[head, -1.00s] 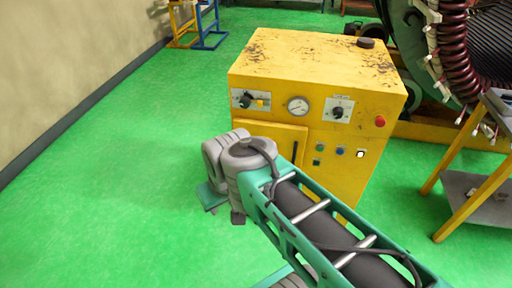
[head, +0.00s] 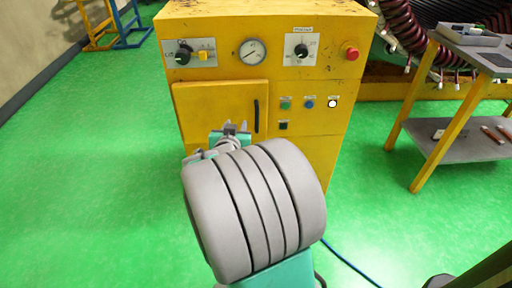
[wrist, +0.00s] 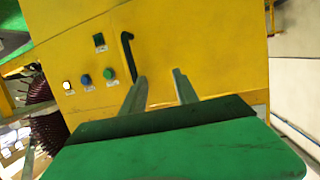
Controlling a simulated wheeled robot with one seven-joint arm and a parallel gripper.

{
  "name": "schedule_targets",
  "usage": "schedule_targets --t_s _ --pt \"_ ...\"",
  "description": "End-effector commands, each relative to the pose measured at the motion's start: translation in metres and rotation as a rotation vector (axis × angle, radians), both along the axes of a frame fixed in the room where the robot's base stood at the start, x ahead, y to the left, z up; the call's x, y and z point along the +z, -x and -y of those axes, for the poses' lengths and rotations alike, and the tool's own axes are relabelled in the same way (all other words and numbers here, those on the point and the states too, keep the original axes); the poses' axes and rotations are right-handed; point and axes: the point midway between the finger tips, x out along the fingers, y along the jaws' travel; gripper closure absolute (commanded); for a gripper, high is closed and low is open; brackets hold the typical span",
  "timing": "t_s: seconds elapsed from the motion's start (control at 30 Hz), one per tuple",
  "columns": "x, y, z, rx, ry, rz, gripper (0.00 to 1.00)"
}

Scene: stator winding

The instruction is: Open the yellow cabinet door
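The yellow cabinet (head: 330,120) stands in front of me. Its door (head: 205,105) is at the left of the front and looks shut. The black upright handle (head: 256,116) is near the door's right edge; it also shows in the wrist view (wrist: 128,58). My gripper (head: 236,128) is in front of the door, a little left of the handle and low. In the wrist view my gripper (wrist: 160,84) has its two fingers apart with nothing between them. The handle lies just beyond the left finger. My arm hides the lower door, and contact with the door cannot be told.
Above the door are a dial gauge (head: 252,51), knobs and a red button (head: 351,53). Small buttons sit right of the handle. A yellow-legged table (head: 455,130) stands at the right. A blue cable (head: 350,262) lies on the floor. Green floor at left is clear.

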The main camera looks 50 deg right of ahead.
Motion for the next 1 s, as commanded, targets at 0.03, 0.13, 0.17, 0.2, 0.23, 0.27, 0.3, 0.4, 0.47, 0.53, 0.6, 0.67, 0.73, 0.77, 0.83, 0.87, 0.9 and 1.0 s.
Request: schedule_targets --t_s 0.03,0.13,0.17,0.2,0.23,0.27,0.3,0.4,0.47,0.53,0.6,0.67,0.73,0.77,0.83,0.87,0.9,1.0 --pt "-0.039 0.012 0.02 -0.034 0.064 0.034 0.64" --pt "-0.047 0.027 0.041 -0.055 0.171 0.091 0.64" --pt "-0.047 0.03 0.044 -0.056 0.193 0.101 0.64" --pt "-0.047 0.032 0.047 -0.057 0.215 0.111 0.64" --pt "-0.045 0.033 0.048 -0.057 0.227 0.117 0.64" --pt "-0.044 0.034 0.05 -0.056 0.234 0.12 0.64" --pt "-0.042 0.032 0.053 -0.055 0.239 0.122 0.64" --pt "-0.039 0.026 0.066 -0.056 0.239 0.123 0.64" --pt "-0.039 0.02 0.076 -0.057 0.239 0.123 0.64" --pt "-0.04 0.013 0.088 -0.056 0.237 0.121 0.64" --pt "-0.04 0.006 0.099 -0.055 0.238 0.123 0.64" --pt "-0.04 0.001 0.107 -0.054 0.237 0.121 0.64" --pt "-0.04 -0.003 0.112 -0.053 0.238 0.122 0.64" --pt "-0.04 -0.004 0.114 -0.052 0.238 0.122 0.64" --pt "-0.039 -0.006 0.116 -0.051 0.239 0.123 0.64" --pt "-0.039 -0.006 0.116 -0.051 0.239 0.123 0.64" --pt "-0.039 -0.006 0.116 -0.051 0.239 0.123 0.64" --pt "-0.039 -0.006 0.115 -0.051 0.239 0.123 0.64"
